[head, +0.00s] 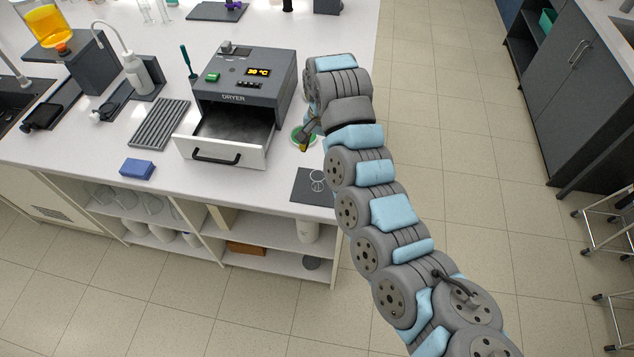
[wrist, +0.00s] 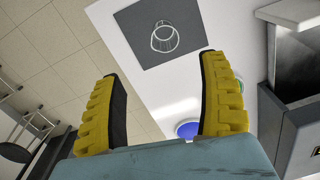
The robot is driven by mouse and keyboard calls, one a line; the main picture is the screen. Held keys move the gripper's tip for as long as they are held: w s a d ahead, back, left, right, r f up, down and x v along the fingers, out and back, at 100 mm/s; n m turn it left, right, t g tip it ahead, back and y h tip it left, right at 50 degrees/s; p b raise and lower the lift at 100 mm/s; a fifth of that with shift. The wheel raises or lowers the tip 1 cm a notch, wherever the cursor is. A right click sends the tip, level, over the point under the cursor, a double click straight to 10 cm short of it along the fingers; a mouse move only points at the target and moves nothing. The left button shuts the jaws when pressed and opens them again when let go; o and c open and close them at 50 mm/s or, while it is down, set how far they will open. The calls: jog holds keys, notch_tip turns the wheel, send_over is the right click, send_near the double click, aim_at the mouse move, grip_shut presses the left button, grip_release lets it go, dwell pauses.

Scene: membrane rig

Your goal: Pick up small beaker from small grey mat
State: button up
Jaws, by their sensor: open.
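The small beaker (head: 317,178) is clear glass. It stands on the small grey mat (head: 300,195) near the front right corner of the white bench. In the wrist view the beaker (wrist: 164,37) shows beyond the fingertips, on the mat (wrist: 133,20). My gripper (wrist: 160,66) is open, with its yellow and black fingers spread wide and nothing between them. In the head view my gripper (head: 307,142) is behind the mat, beside the dryer, partly hidden by my arm. It is apart from the beaker.
The grey dryer (head: 245,85) stands left of my gripper with its drawer (head: 215,155) pulled open. A green round item (head: 298,132) lies by my gripper. A blue block (head: 137,169) and a ridged grey rack (head: 160,122) are further left. The bench's right edge is close.

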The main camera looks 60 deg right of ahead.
send_over(318, 176)
jog(key=s+a, duration=0.2)
jog(key=f, duration=1)
jog(key=shift+w+d, duration=0.1)
jog(key=shift+w, duration=0.15)
jog(key=shift+w+d+f, duration=0.1)
jog(key=shift+w+f, duration=0.1)
jog(key=shift+f, duration=0.5)
jog(key=shift+w+d+f, duration=0.1)
jog(key=shift+w+f, duration=0.05)
jog(key=shift+f, duration=0.55)
jog(key=shift+w+a+f, duration=0.1)
jog(key=shift+f, duration=1.2)
jog(key=c, duration=1.1)
